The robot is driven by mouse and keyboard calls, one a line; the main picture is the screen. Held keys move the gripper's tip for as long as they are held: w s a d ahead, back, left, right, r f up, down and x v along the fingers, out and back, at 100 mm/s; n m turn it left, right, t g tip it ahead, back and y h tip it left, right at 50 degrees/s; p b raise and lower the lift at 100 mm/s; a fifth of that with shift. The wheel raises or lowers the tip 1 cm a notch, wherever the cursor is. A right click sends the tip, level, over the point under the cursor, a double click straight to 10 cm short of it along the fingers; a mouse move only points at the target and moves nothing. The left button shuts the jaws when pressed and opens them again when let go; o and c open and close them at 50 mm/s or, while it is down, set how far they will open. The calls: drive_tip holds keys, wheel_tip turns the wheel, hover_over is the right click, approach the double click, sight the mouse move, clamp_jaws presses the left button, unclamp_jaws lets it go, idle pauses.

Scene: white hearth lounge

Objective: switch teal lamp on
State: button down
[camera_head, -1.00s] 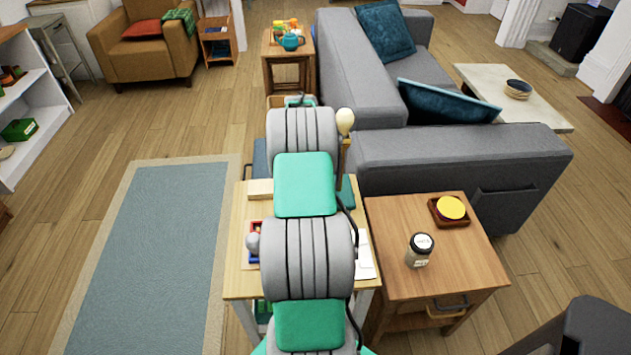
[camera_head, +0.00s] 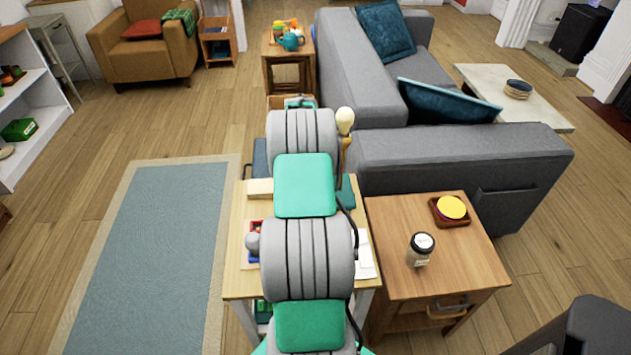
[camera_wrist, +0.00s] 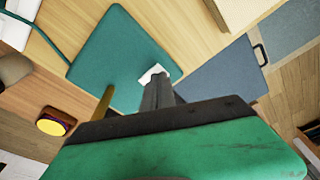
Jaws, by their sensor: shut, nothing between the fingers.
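The teal lamp has a flat square teal base (camera_wrist: 110,50) with a brass stem (camera_wrist: 106,100), partly hidden by my gripper in the wrist view. A small white switch (camera_wrist: 151,73) sits on the base near its edge. My gripper (camera_wrist: 158,82) is shut and empty, its fingertips right at the white switch. I cannot tell whether they touch it. In the head view, the lamp's cream bulb (camera_head: 345,119) shows beside my arm, and part of the base (camera_head: 348,188) shows lower down. My gripper is hidden there. I cannot tell whether the bulb is lit.
The lamp stands on a light wood table (camera_head: 238,283). A blue-grey flat thing with a dark handle (camera_wrist: 222,75) lies beside the base. A brown side table (camera_head: 385,230) holds a jar (camera_head: 420,250) and a yellow disc (camera_head: 452,207). A grey sofa (camera_head: 450,155) stands behind.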

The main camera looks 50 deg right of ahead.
drive_tip(key=shift+f, duration=0.35)
drive_tip(key=shift+r+p, duration=1.7)
drive_tip(key=shift+r, duration=1.85)
